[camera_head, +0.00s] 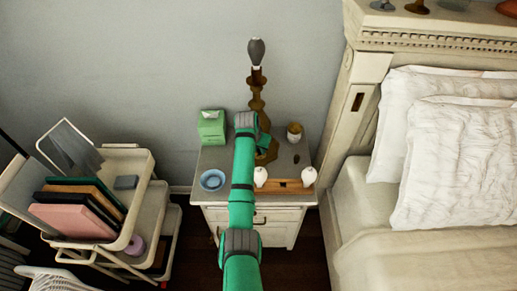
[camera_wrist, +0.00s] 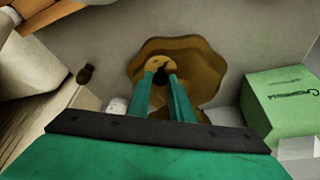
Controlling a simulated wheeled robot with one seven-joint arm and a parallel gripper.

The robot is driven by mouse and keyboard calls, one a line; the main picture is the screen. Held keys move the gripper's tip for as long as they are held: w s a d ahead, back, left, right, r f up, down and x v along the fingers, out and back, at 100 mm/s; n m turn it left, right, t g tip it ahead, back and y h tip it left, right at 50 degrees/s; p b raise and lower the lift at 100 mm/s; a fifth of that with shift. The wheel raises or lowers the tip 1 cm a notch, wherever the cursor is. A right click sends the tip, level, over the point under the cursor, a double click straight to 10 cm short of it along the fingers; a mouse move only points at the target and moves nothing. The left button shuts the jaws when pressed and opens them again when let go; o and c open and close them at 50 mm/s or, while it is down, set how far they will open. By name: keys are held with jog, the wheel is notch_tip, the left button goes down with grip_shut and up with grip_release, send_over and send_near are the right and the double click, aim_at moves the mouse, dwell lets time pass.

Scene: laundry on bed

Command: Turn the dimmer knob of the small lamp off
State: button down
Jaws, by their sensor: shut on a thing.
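The small lamp (camera_head: 256,86) stands on the nightstand, with a brass-coloured stem and a dark grey bulb on top. In the wrist view its wide, scalloped brass base (camera_wrist: 206,66) fills the upper middle. The dimmer knob (camera_wrist: 157,63) is a small, round, pale brass piece in front of the base. My gripper (camera_wrist: 160,76) has its two green fingers close together at the knob, shut on it. In the head view my green arm reaches over the nightstand, and my gripper (camera_head: 263,143) is at the lamp's lower part, partly hidden by my wrist.
The nightstand (camera_head: 220,160) also holds a green box (camera_head: 211,127), a blue bowl (camera_head: 212,180), a small jar (camera_head: 294,132) and two white bulb-shaped items (camera_head: 260,176) on a wooden tray (camera_head: 285,187). A bed (camera_head: 370,210) stands right and a cart (camera_head: 148,200) left.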

jog(key=shift+d+n+y, duration=0.1)
jog(key=shift+n+y, duration=0.3)
jog(key=shift+n, duration=0.7)
jog(key=n, duration=0.1)
jog(key=n+y, duration=0.1)
jog(key=n, duration=0.1)
jog(key=shift+s+d+t, duration=0.15)
jog(key=shift+d+t, duration=0.15)
jog(key=n+y, duration=0.1)
jog(key=n, duration=0.2)
jog(key=n+y, duration=0.1)
jog(key=n, duration=0.2)
jog(key=shift+d+g+y, duration=0.2)
jog(key=shift+g+y, duration=0.1)
jog(key=shift+g, duration=0.1)
jog(key=shift+w+n, duration=0.2)
jog(key=shift+n, duration=0.1)
